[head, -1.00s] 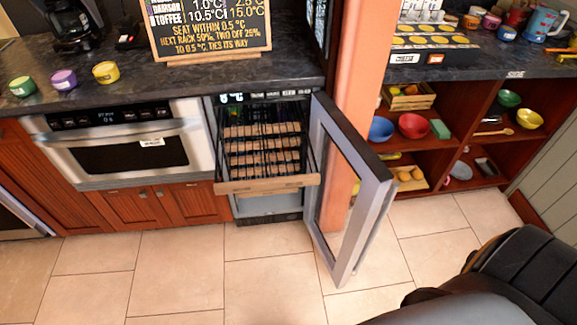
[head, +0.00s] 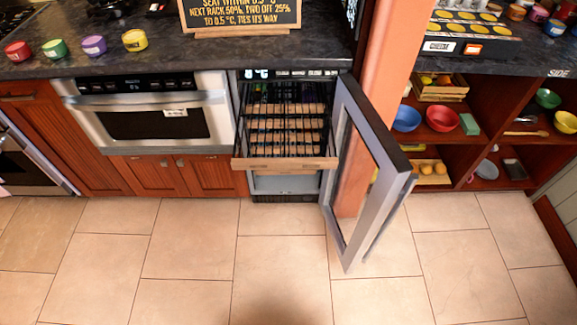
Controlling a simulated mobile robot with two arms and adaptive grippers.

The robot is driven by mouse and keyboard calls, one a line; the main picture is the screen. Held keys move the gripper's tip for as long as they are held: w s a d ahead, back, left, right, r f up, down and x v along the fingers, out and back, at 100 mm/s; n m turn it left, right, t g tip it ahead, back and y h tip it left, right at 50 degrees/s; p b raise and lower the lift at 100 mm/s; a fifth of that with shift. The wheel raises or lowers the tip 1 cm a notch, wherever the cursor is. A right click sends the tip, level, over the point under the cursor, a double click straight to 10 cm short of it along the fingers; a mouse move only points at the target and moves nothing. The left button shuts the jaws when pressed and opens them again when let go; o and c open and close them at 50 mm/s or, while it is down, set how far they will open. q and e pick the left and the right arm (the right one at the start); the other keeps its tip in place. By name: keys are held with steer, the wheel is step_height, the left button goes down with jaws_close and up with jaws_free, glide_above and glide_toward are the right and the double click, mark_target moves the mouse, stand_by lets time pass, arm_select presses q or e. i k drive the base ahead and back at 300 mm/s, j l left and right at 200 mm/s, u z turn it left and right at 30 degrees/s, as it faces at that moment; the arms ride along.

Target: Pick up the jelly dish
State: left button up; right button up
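Several small labelled dishes stand in a row on the dark counter at the upper left: a red one (head: 18,51), a green one (head: 55,48), a purple one (head: 93,45) and a yellow one (head: 135,40). Their labels are too small to read, so I cannot tell which is the jelly dish. More small coloured pots (head: 538,13) stand on the counter at the upper right. Neither of my grippers shows in the head view.
A glass-door cooler stands with its door (head: 375,170) swung out over the floor and a wooden-front rack (head: 285,163) pulled out. A microwave drawer (head: 155,120) sits left of it. Open shelves (head: 480,90) hold bowls at the right. The tiled floor (head: 190,250) is clear.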

mark_target(18, 52)
steer(key=u, duration=1.45)
steer(key=i+j+z, duration=0.15)
steer(key=z, duration=0.2)
steer(key=i+j+z, duration=0.15)
steer(key=z, duration=0.15)
steer(key=i+j+z, duration=0.15)
steer(key=z, duration=0.2)
steer(key=j, duration=0.05)
